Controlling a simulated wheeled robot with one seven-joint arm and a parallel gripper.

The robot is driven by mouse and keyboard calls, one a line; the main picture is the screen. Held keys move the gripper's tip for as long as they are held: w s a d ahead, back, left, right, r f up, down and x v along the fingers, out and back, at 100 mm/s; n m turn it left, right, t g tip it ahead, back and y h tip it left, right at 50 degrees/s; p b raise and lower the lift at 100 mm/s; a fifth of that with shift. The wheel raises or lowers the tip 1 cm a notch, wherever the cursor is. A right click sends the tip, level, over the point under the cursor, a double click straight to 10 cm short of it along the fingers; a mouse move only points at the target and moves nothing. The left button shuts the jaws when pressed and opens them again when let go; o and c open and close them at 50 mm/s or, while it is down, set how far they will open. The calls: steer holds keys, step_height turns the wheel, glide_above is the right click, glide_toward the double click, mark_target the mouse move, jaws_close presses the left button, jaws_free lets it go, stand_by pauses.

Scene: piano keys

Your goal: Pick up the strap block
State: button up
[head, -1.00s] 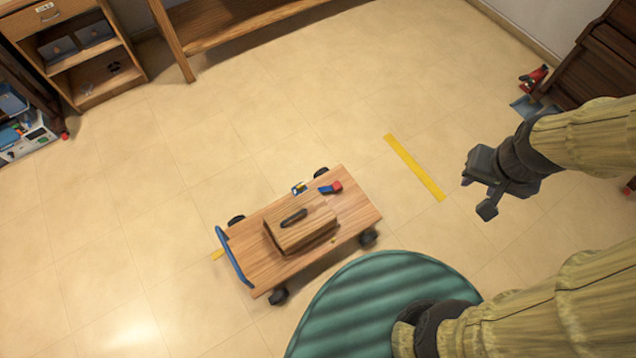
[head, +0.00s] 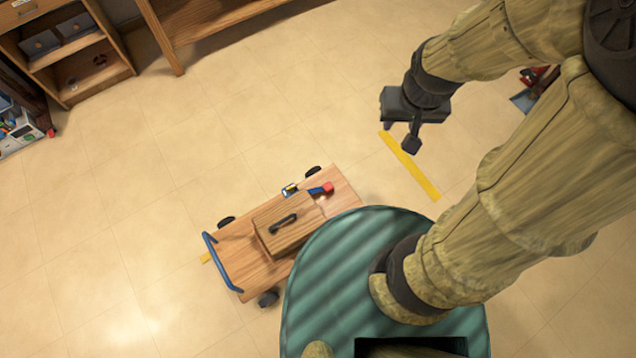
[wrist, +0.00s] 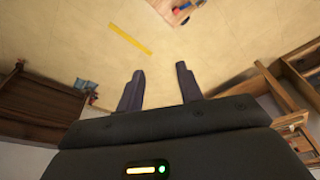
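A wooden block (head: 290,235) with a dark strap-like handle (head: 284,223) on its top lies on a low wooden cart (head: 231,263); I take it for the strap block. My gripper (head: 401,138) is in the air, up and to the right of the cart in the head view, clear of the block. In the wrist view my gripper (wrist: 159,82) has its two fingers apart with nothing between them. Only a corner of the cart (wrist: 165,8) shows there, at the top edge; the block cannot be made out.
A blue and red item (head: 320,189) and a small dark and yellow item (head: 290,190) lie beside the block. The cart has a blue push handle (head: 221,264) and black wheels. A yellow floor strip (head: 409,166) lies right of the cart. Shelves (head: 85,58) stand at upper left.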

steer(key=shift+w, duration=0.35)
steer(key=shift+o, duration=0.2)
steer(key=shift+s+d, duration=0.15)
steer(key=shift+s, duration=0.05)
steer(key=o, duration=0.3)
steer(key=shift+s, duration=0.2)
steer(key=o, duration=0.3)
steer(key=w+a+f+n+b, duration=0.1)
steer(key=w+f+n+b, duration=0.2)
steer(key=f+b, duration=0.4)
steer(key=w+a+f+n+b, duration=0.1)
steer(key=w+f+n+b, duration=0.3)
steer(key=f, duration=0.8)
steer(key=w+b, duration=0.2)
steer(key=b, duration=0.2)
steer(key=shift+w+a+g, duration=0.3)
steer(key=shift+a+g, duration=0.1)
steer(key=n+g+b, duration=0.2)
steer(key=n+b, duration=1.6)
steer(key=b, duration=1.5)
glide_above(328, 185)
step_height(328, 185, down, 54)
steer(key=shift+f, duration=0.1)
step_height(328, 185, down, 12)
steer(key=b, duration=0.7)
steer(key=shift+f, duration=0.1)
